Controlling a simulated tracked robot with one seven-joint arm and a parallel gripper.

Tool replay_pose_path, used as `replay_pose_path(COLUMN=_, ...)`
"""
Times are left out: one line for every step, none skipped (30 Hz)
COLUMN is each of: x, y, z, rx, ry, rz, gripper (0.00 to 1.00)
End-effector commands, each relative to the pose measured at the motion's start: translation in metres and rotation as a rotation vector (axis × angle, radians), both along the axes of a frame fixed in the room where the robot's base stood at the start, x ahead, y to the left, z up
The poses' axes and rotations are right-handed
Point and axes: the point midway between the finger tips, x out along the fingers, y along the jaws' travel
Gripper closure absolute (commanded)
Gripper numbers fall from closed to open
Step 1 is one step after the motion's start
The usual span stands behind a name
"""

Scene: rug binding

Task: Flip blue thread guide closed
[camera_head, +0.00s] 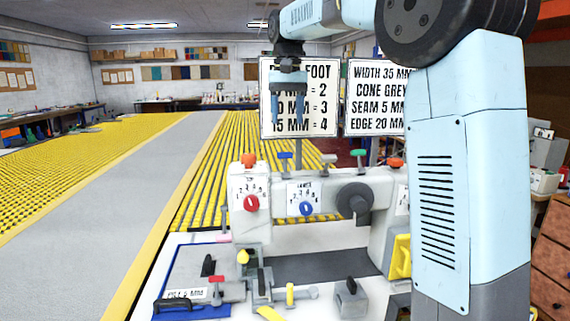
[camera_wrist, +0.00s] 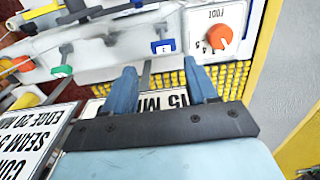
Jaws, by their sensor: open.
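The blue thread guide (camera_head: 285,155) is a small blue piece standing on top of the sewing machine head (camera_head: 330,184), between the orange knob and the dark post. It also shows in the wrist view (camera_wrist: 163,46) as a blue tab with a white label, just beyond the fingertips. I cannot tell how far its flap stands open. My gripper (camera_head: 288,121) points down above the machine, in front of the left sign, with a gap over the guide. In the wrist view my gripper (camera_wrist: 160,69) has its two blue fingers apart, with nothing between them.
An orange knob (camera_head: 249,159) stands left of the guide; a green-topped guide (camera_head: 358,153) and another orange knob (camera_head: 396,162) stand right. Two signs (camera_head: 300,97) hang close behind my gripper. Levers and clamps crowd the white table (camera_head: 340,240) below.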

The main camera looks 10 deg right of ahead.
Motion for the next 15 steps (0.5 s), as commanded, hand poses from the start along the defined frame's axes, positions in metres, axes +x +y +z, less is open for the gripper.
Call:
replay_pose_path(x=0.004, y=0.002, z=0.0, rx=-0.001, ry=0.005, rz=0.0, gripper=0.43)
replay_pose_path(x=0.006, y=0.003, z=0.0, rx=-0.001, ry=0.007, rz=0.0, gripper=0.43)
replay_pose_path(x=0.007, y=0.004, z=-0.001, rx=-0.001, ry=0.01, rz=0.0, gripper=0.43)
replay_pose_path(x=0.008, y=0.005, z=-0.001, rx=-0.002, ry=0.011, rz=0.0, gripper=0.43)
replay_pose_path(x=0.008, y=0.005, z=-0.002, rx=-0.002, ry=0.012, rz=0.0, gripper=0.43)
replay_pose_path(x=0.008, y=0.005, z=-0.004, rx=-0.002, ry=0.013, rz=0.0, gripper=0.43)
replay_pose_path(x=0.008, y=0.005, z=-0.006, rx=-0.002, ry=0.014, rz=0.0, gripper=0.43)
replay_pose_path(x=0.008, y=0.005, z=-0.009, rx=-0.002, ry=0.014, rz=0.0, gripper=0.43)
replay_pose_path(x=0.008, y=0.005, z=-0.013, rx=-0.002, ry=0.014, rz=0.0, gripper=0.43)
replay_pose_path(x=0.008, y=0.005, z=-0.017, rx=-0.002, ry=0.014, rz=0.0, gripper=0.43)
replay_pose_path(x=0.007, y=0.005, z=-0.021, rx=-0.002, ry=0.015, rz=0.0, gripper=0.43)
replay_pose_path(x=0.007, y=0.005, z=-0.028, rx=-0.002, ry=0.015, rz=0.0, gripper=0.43)
replay_pose_path(x=0.007, y=0.005, z=-0.033, rx=-0.002, ry=0.015, rz=0.0, gripper=0.43)
replay_pose_path(x=0.007, y=0.005, z=-0.038, rx=-0.003, ry=0.015, rz=0.0, gripper=0.43)
replay_pose_path(x=0.007, y=0.005, z=-0.046, rx=-0.002, ry=0.015, rz=0.0, gripper=0.43)
